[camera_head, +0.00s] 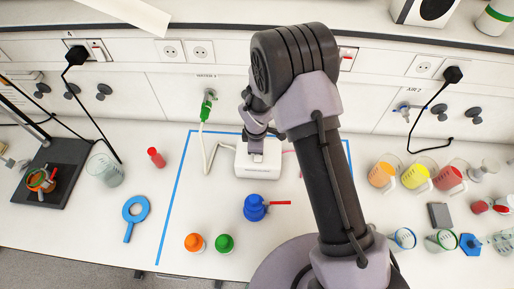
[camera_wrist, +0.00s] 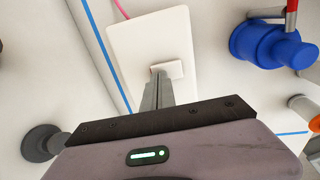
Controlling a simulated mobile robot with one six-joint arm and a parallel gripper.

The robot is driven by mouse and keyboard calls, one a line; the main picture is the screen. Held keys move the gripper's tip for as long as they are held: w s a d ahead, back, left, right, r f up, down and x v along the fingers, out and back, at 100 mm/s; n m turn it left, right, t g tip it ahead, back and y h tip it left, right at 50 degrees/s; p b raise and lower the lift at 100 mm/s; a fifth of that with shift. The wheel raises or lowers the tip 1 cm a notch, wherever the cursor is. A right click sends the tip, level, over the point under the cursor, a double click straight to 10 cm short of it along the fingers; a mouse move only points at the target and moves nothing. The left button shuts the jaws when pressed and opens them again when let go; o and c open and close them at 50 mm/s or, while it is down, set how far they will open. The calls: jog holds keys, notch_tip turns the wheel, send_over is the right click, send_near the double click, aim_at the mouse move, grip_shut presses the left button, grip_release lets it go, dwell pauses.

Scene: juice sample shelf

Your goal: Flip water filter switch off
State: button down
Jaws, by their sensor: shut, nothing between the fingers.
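The water filter is a white box (camera_head: 252,167) on the bench inside a blue tape outline, and it fills the upper middle of the wrist view (camera_wrist: 140,40). A small pale rocker switch (camera_wrist: 168,69) shows on its top face. My gripper (camera_wrist: 158,76) is shut and empty, with its fingertips at the left part of the switch; I cannot tell whether they touch it. In the head view my gripper (camera_head: 257,157) is over the top of the box, pointing down. The switch's on or off position cannot be made out.
Orange (camera_head: 194,242) and green (camera_head: 225,243) caps are near the front edge. A white hose (camera_head: 206,150) runs to the green tap (camera_head: 208,104). Colored beakers (camera_head: 415,177) stand at right.

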jog(key=shift+w+f+b, duration=0.1)
jog(key=shift+f+b, duration=0.25)
jog(key=shift+b, duration=0.05)
jog(key=shift+r, duration=0.15)
jog(key=shift+s, duration=0.2)
jog(key=shift+s+d, duration=0.1)
jog(key=shift+s, duration=0.65)
jog(key=shift+w, duration=0.1)
jog(key=shift+r, duration=0.1)
